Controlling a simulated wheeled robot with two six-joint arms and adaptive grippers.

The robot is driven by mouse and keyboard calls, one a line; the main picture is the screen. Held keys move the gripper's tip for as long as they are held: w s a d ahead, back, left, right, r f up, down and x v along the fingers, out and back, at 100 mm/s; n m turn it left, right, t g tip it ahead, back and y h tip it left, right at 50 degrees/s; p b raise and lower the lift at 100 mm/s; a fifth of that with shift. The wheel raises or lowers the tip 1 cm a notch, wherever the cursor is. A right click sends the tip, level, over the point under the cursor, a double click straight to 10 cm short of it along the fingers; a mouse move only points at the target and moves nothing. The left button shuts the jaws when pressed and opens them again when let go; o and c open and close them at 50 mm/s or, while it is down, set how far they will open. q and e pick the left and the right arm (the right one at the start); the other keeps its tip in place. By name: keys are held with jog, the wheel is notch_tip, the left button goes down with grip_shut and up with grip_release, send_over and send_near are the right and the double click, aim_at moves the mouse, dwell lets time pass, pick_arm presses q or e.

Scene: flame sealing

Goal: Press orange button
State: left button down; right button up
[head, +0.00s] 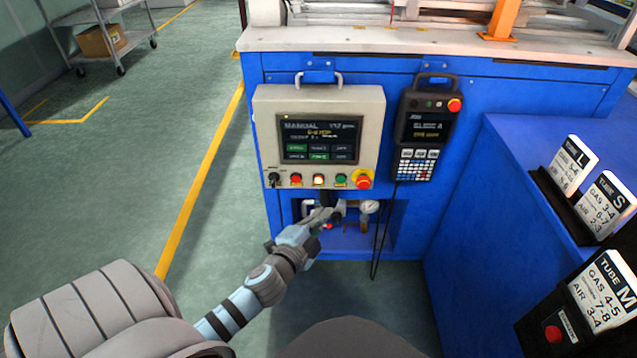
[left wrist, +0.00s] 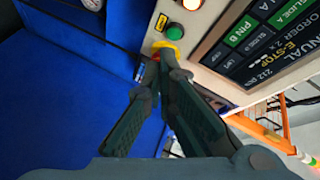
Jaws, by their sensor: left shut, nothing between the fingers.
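The control panel (head: 370,117) has a row of buttons under its screen. The orange button (head: 319,180) glows in the middle of the row, with a red button (head: 296,180) to its left and a green button (head: 340,180) to its right. My left gripper (head: 328,199) is shut and empty, with its dark fingertips just below the row; I cannot tell whether they touch anything. In the left wrist view, the shut fingers (left wrist: 147,76) reach towards the panel's edge, near the green button (left wrist: 175,31). My right gripper is out of view.
A red emergency stop (head: 363,180) with a yellow collar sits at the right end of the row. A black knob (head: 274,179) is at the left end. A keypad pendant (head: 426,128) hangs to the right. Below, a pressure gauge (head: 371,207) sits in a blue recess.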

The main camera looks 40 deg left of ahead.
pick_arm(q)
jog(key=shift+w+a, duration=0.1)
send_near(331, 178)
jog(key=x, duration=0.3)
jog(key=shift+w+f, duration=0.15)
jog(key=shift+w, duration=0.2)
jog(key=shift+d, duration=0.25)
dwell(0.9)
jog(key=shift+w+a, duration=0.1)
jog(key=shift+a, duration=0.05)
jog(key=shift+w+a, duration=0.15)
jog(key=shift+w, duration=0.05)
